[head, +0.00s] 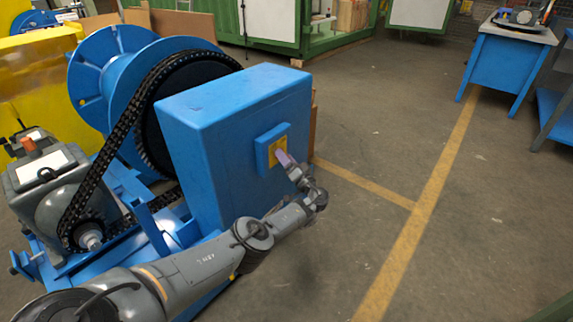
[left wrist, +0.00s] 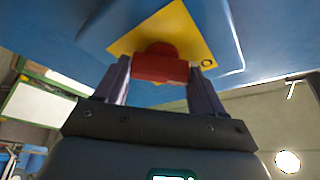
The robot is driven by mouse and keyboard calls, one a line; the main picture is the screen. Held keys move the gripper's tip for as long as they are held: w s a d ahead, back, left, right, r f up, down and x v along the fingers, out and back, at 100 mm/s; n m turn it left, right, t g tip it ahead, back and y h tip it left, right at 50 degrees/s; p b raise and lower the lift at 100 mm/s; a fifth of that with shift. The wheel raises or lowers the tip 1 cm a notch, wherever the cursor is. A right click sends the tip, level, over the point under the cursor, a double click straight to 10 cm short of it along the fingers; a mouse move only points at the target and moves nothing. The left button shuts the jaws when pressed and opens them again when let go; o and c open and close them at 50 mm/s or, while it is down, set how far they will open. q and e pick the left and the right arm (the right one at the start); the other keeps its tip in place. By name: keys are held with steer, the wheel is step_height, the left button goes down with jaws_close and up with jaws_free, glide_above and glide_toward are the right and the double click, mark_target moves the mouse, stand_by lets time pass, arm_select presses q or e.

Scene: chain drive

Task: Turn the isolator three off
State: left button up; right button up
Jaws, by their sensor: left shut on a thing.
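The isolator has a yellow plate (head: 277,147) on a small blue box (head: 264,140) on the side of the large blue cabinet (head: 200,140). My left gripper (head: 284,158) is at this plate and hides the handle in the head view. In the left wrist view the red handle (left wrist: 160,67) stands out from the yellow plate (left wrist: 192,33), between the two fingers of my left gripper (left wrist: 162,76). The gripper is shut on the handle across its ends. Any position marks on the plate are too small to read. My right gripper is not in view.
A chain (head: 122,128) runs behind the cabinet from a small sprocket by the grey motor (head: 70,195) up to a large wheel beside the blue drum (head: 110,65). Open floor (head: 350,130) with yellow lines lies to the right. A blue table (head: 508,60) stands at the back right.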

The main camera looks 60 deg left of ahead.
arm_select(q)
steer(key=shift+n, duration=0.4)
steer(key=o, duration=1)
steer(key=shift+a, duration=0.1)
steer(key=shift+o, duration=0.2)
steer(key=p+v, duration=0.2)
steer(key=v, duration=0.8)
steer(key=shift+d+f, duration=0.25)
steer(key=shift+d, duration=0.1)
